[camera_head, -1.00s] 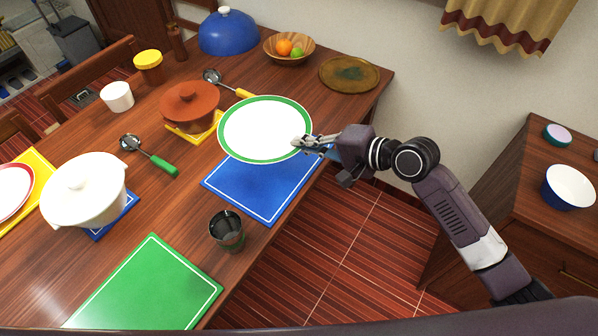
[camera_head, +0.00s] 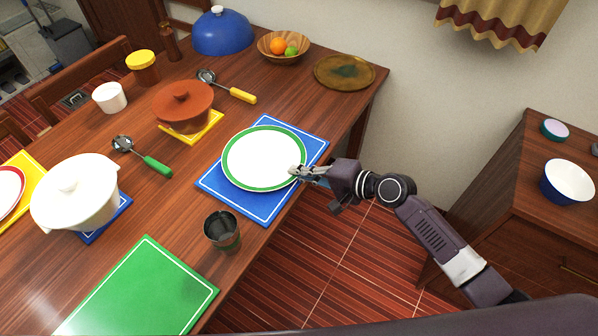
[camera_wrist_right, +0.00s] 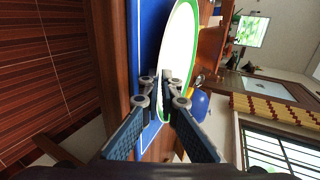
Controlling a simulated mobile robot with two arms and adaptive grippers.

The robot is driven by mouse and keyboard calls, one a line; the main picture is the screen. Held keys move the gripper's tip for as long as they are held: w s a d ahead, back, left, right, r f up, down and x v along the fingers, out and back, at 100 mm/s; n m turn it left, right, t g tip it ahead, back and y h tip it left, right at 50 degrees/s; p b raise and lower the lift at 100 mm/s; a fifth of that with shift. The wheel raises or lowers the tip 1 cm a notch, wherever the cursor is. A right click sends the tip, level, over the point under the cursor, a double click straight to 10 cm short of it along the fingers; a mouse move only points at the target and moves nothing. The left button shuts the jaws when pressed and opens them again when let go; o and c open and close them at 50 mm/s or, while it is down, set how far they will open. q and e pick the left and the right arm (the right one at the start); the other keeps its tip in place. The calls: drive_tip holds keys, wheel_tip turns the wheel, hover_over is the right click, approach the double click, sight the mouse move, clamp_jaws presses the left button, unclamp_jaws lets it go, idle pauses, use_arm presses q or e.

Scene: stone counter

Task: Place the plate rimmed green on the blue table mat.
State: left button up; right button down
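The white plate with a green rim (camera_head: 262,157) is over the middle of the blue table mat (camera_head: 262,207), lying flat; I cannot tell whether it fully touches the mat. The mat shows around it on several sides. My right gripper (camera_head: 298,173) reaches in from the right and is shut on the plate's right rim. In the right wrist view, the fingertips (camera_wrist_right: 164,88) sit on either side of the plate's edge (camera_wrist_right: 175,50), with the blue mat (camera_wrist_right: 151,30) beside it. My left gripper is not in view.
A dark cup (camera_head: 222,230) stands just in front of the mat. A green mat (camera_head: 140,290) lies empty at the front. A yellow-handled ladle (camera_head: 240,95) lies behind the plate.

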drive_tip(key=shift+f, duration=0.1)
drive_tip(key=c, duration=2.2)
unclamp_jaws()
drive_tip(key=shift+o, duration=0.2)
